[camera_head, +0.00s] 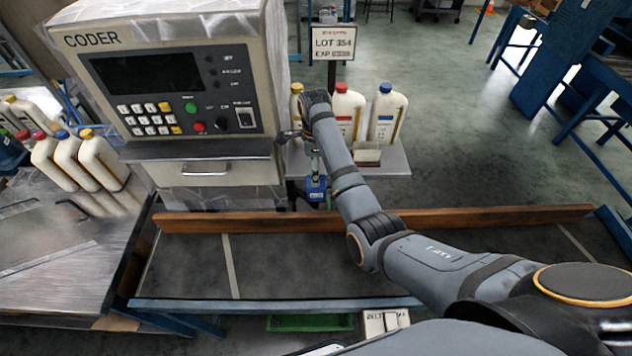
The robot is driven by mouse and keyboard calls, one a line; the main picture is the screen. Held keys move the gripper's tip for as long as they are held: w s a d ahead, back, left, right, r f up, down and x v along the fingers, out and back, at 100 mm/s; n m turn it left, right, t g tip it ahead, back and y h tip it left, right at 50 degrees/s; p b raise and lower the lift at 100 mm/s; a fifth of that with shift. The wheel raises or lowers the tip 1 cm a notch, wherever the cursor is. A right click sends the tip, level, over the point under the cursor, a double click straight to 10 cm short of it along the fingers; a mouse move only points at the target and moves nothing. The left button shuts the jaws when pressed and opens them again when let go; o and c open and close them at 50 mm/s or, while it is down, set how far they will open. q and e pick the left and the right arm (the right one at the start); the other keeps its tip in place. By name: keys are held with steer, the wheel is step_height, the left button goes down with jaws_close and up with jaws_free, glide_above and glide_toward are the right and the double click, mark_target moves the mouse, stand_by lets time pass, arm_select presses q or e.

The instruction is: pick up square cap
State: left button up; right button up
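I cannot make out a square cap for certain. My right arm reaches in from the lower right, and its wrist is over the left part of the small metal shelf (395,160). My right gripper (311,150) is small and partly hidden by the arm, so its fingers cannot be made out clearly. A blue block-like thing (316,187) shows just below it, in front of the shelf; I cannot tell whether the two touch. White bottles with a yellow cap (297,88), a red cap (341,87) and a blue cap (385,88) stand on the shelf. My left gripper is out of view.
The coder machine (180,165) stands left of the shelf. Several capped bottles (100,160) stand on the metal table (60,260) at left. A wooden rail (250,222) runs along the dark conveyor (290,265), whose visible surface is clear. A sign (334,42) stands behind the bottles.

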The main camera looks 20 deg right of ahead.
mark_target(313, 193)
step_height(313, 193, down, 2)
steer(key=shift+f, duration=0.15)
steer(key=shift+w+f, duration=0.15)
steer(key=shift+f, duration=0.15)
steer(key=shift+s+d+f+p, duration=0.1)
steer(key=shift+s+f+p, duration=0.1)
steer(key=shift+f+p, duration=0.4)
steer(key=shift+s+d+f+p, duration=0.1)
steer(key=shift+s+f+p, duration=0.05)
steer(key=shift+f+p, duration=0.45)
step_height(313, 193, down, 2)
steer(key=shift+s+f, duration=0.1)
steer(key=shift+f, duration=0.3)
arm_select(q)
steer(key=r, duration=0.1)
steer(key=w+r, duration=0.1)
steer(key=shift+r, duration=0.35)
arm_select(e)
steer(key=c, duration=1.2)
